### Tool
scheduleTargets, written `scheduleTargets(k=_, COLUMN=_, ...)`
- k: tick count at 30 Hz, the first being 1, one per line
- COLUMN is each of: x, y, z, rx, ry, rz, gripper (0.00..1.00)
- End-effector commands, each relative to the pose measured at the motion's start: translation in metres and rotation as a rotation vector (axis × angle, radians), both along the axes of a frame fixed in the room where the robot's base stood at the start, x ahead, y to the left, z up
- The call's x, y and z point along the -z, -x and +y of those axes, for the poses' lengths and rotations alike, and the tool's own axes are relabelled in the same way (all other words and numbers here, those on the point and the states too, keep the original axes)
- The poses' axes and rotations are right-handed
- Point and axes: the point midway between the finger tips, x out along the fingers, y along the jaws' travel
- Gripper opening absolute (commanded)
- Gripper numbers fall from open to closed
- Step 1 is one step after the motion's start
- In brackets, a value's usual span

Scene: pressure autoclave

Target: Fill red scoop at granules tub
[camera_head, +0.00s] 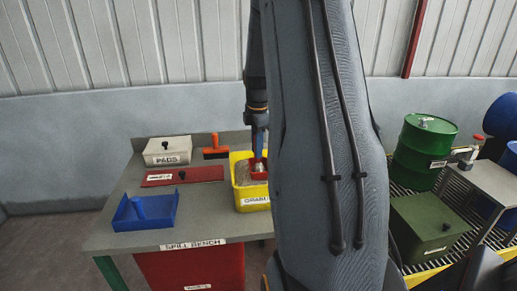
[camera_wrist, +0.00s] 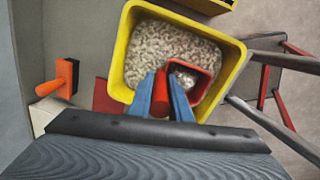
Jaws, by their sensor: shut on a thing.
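The granules tub (camera_head: 250,200) is yellow and stands at the right part of the bench, partly behind my arm. In the wrist view the tub's yellow rim (camera_wrist: 124,45) surrounds pale granules (camera_wrist: 170,50). My gripper (camera_wrist: 169,92) has blue fingers shut on the handle of the red scoop (camera_wrist: 204,82). The scoop is within the tub's outline, at its near right side, and some pale granules show inside it. In the head view the scoop (camera_head: 258,172) shows beside my arm. How deep it sits in the granules I cannot tell.
A green drum (camera_head: 424,145) and a green box (camera_head: 430,226) stand at the right.

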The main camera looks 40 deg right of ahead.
Motion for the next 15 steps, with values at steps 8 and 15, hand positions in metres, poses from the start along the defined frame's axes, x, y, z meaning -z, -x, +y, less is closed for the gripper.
scheduleTargets(k=8, x=-0.018, y=-0.007, z=-0.005, rx=0.0, ry=-0.023, rz=0.037, gripper=0.0)
scheduleTargets(k=15, x=-0.031, y=-0.013, z=-0.008, rx=0.0, ry=-0.043, rz=0.071, gripper=0.0)
